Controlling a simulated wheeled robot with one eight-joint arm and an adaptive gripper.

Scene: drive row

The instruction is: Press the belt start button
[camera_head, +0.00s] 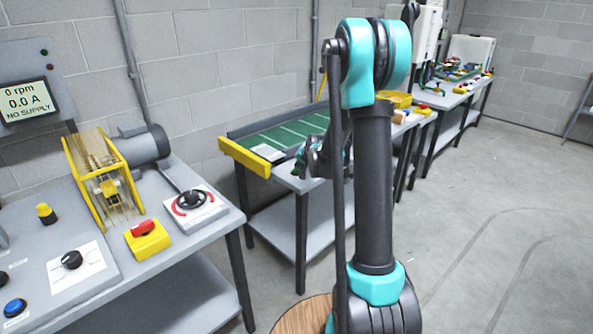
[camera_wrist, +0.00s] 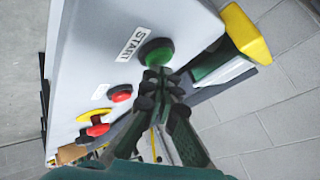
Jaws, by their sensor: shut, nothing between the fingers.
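The green start button (camera_wrist: 155,52) sits beside a white label reading START (camera_wrist: 133,44) on a light grey panel in the wrist view. My gripper (camera_wrist: 161,82) is shut and empty. Its fingertips are at the near edge of the green button and overlap it in the picture; I cannot tell if they touch it. In the head view the green belt (camera_head: 290,134) lies on a grey table behind my arm, and the arm hides part of that table.
A red button (camera_wrist: 121,94) and a yellow-and-red switch (camera_wrist: 97,125) sit farther along the panel. In the head view, a bench with a motor (camera_head: 143,143) and a dial (camera_head: 190,200) stands left; open floor lies right.

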